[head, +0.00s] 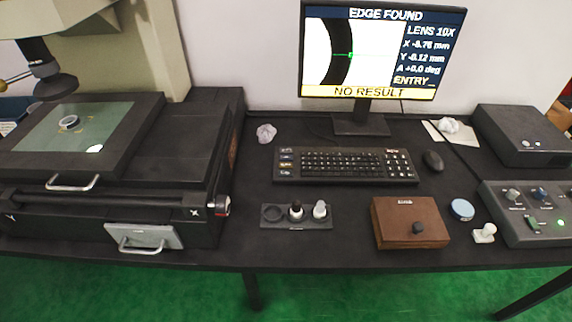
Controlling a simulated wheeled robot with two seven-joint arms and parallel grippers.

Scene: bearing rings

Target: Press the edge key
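The black keyboard (345,166) lies on the dark table below the monitor. A column of separate wide keys (286,164) runs down its left end, one of them yellowish; their labels are too small to read, so I cannot tell which is the edge key. The monitor (383,50) reads "EDGE FOUND", "LENS 10X", X, Y and A values, "ENTRY_" and "NO RESULT". It shows a dark arc with a green mark on its edge. Neither of my grippers is in view.
The measuring stage (75,140) with a ring (69,122) on its glass stands left under a lens (52,82). A lens holder (297,216), brown box (408,222), mouse (433,160) and control box (535,212) surround the keyboard.

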